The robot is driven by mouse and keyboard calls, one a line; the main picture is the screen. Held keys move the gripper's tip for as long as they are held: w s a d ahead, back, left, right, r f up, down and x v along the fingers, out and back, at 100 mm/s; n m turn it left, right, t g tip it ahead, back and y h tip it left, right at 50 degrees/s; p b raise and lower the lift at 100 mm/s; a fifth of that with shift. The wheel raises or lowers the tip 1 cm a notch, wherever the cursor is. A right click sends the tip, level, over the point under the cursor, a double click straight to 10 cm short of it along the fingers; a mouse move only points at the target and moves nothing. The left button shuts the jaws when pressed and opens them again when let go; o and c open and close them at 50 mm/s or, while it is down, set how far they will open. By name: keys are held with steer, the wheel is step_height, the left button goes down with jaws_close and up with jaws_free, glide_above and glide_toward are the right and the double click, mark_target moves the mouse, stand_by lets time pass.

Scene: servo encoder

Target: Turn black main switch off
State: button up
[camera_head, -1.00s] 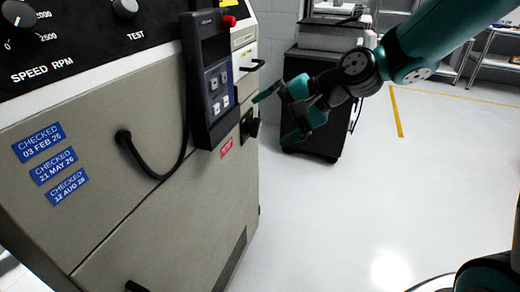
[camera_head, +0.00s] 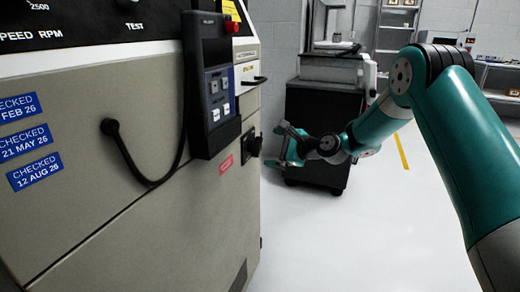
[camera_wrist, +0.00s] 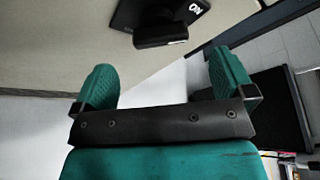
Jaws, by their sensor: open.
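The black main switch (camera_head: 254,146) sits on the right side face of the beige machine (camera_head: 110,200), beside a red label (camera_head: 226,164). In the wrist view the switch (camera_wrist: 160,30) shows at the top as a black plate with a protruding handle and part of a white marking. My gripper (camera_head: 280,146) is close to the switch, to its right in the head view. In the wrist view my gripper (camera_wrist: 165,85) is open, with two green fingers apart and nothing between them. The switch lies beyond the fingertips, apart from them.
A black pendant (camera_head: 215,90) hangs on the machine with a looped cable (camera_head: 130,155). A dark cabinet (camera_head: 318,110) stands behind my gripper. The floor (camera_head: 350,240) in front is clear.

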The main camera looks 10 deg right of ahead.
mark_target(261, 147)
steer(key=x, duration=0.6)
steer(key=shift+w+a, duration=0.1)
steer(key=shift+w, duration=0.05)
steer(key=shift+c, duration=0.5)
steer(key=c, duration=0.8)
